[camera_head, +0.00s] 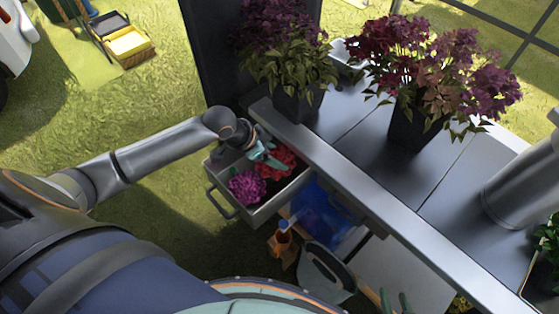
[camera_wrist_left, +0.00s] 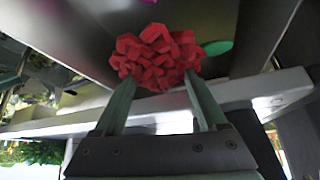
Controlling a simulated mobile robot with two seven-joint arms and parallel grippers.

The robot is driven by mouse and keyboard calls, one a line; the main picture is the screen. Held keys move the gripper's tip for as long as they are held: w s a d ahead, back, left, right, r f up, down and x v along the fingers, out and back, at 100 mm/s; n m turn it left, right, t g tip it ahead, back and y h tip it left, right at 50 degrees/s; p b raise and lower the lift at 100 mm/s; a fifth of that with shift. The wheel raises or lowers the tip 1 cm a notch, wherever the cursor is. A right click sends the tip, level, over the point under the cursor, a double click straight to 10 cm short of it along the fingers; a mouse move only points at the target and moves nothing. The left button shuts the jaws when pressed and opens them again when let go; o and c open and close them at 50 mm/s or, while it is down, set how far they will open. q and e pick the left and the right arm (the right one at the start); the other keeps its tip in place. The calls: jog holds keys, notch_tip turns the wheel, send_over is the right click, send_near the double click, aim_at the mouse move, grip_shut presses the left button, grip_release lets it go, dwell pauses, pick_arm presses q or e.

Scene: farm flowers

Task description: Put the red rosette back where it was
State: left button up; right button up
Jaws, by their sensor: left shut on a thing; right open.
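The red rosette (camera_head: 284,164) is gripped between the fingertips of my left gripper (camera_head: 264,156), at the back right of the open metal drawer (camera_head: 250,216). In the left wrist view the red rosette (camera_wrist_left: 157,57) sits between both green fingers (camera_wrist_left: 160,95). I cannot tell if it touches the drawer floor. A purple-pink rosette (camera_head: 248,187) lies in the drawer's front left. My right gripper (camera_head: 395,301) shows only as two separated green fingers at the bottom edge, empty.
The drawer sticks out from under a metal worktop (camera_head: 385,230). Potted purple plants (camera_head: 415,135) (camera_head: 297,105) stand on top. Below are a blue container (camera_head: 322,212), a small orange pot (camera_head: 283,240) and a grey scoop-like tool (camera_head: 325,272). Grass lies to the left.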

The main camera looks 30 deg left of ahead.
aim_at(279, 154)
pick_arm(q)
jog(key=w+f, duration=0.1)
jog(key=f, duration=0.1)
jog(key=w+f, duration=0.2)
jog(key=shift+w+a+b, duration=0.15)
jog(key=shift+b, duration=0.25)
jog(key=shift+f, duration=1.6)
jog(key=shift+f+b, duration=0.15)
jog(key=shift+b, duration=0.15)
jog(key=o, duration=1.1)
jog(key=shift+r, duration=0.25)
jog(key=p+v, duration=0.2)
jog(key=v, duration=0.9)
jog(key=shift+a+r, duration=0.15)
jog(key=shift+r, duration=0.2)
